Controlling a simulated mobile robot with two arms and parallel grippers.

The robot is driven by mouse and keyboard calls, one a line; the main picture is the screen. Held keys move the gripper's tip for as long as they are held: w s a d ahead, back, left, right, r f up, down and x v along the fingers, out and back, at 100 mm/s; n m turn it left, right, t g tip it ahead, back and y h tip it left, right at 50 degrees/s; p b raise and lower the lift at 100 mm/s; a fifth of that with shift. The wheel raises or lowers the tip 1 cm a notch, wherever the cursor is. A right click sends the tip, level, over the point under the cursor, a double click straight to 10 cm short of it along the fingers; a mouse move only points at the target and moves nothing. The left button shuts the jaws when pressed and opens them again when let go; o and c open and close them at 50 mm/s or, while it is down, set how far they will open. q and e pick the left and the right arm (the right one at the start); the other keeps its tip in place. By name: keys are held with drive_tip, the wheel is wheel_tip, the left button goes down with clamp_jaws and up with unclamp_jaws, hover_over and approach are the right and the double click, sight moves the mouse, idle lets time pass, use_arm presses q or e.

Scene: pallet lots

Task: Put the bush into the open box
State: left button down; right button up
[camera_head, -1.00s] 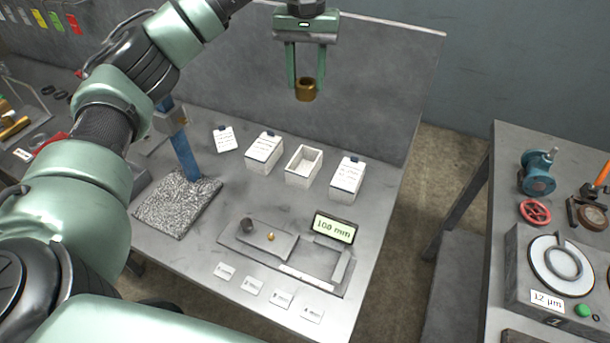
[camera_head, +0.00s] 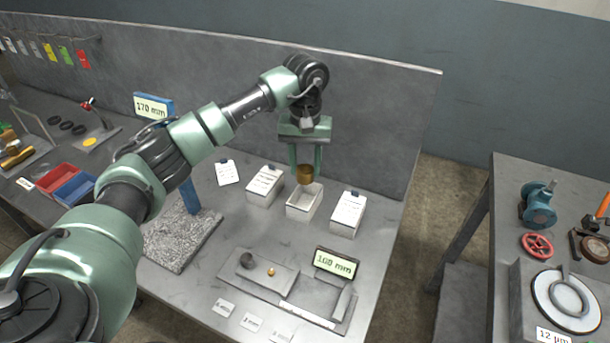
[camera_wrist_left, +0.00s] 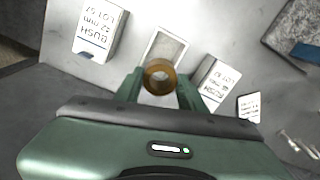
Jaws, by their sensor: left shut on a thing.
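The bush (camera_head: 305,174) is a short bronze-coloured ring. My left gripper (camera_head: 305,166) is shut on it and holds it above the far rim of the open box, with the bush pointing down. The open box (camera_head: 301,208) is white and lidless, between two white boxes with labelled tops. In the left wrist view the bush (camera_wrist_left: 159,76) sits between the fingertips, its hole showing, and covers part of the open box (camera_wrist_left: 166,44) behind it. I cannot tell the exact height of the bush over the box. My right gripper is not in view.
Closed labelled boxes stand left (camera_head: 264,187) and right (camera_head: 347,213) of the open box. A white card (camera_head: 227,172) lies further left. A fixture with a 100 mm display (camera_head: 336,263) is in front. A grey panel (camera_head: 375,110) stands behind.

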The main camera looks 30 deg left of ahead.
sight(305, 169)
use_arm(q)
wheel_tip(305, 169, down, 4)
drive_tip(key=shift+p, duration=0.3)
drive_tip(key=shift+f+b, duration=0.6)
drive_tip(key=c, duration=0.9)
unclamp_jaws()
drive_tip(key=shift+o, duration=0.2)
drive_tip(key=shift+r+p, duration=0.6)
drive_tip(key=shift+r, duration=0.05)
wheel_tip(305, 169, up, 12)
drive_tip(key=shift+b, duration=1.15)
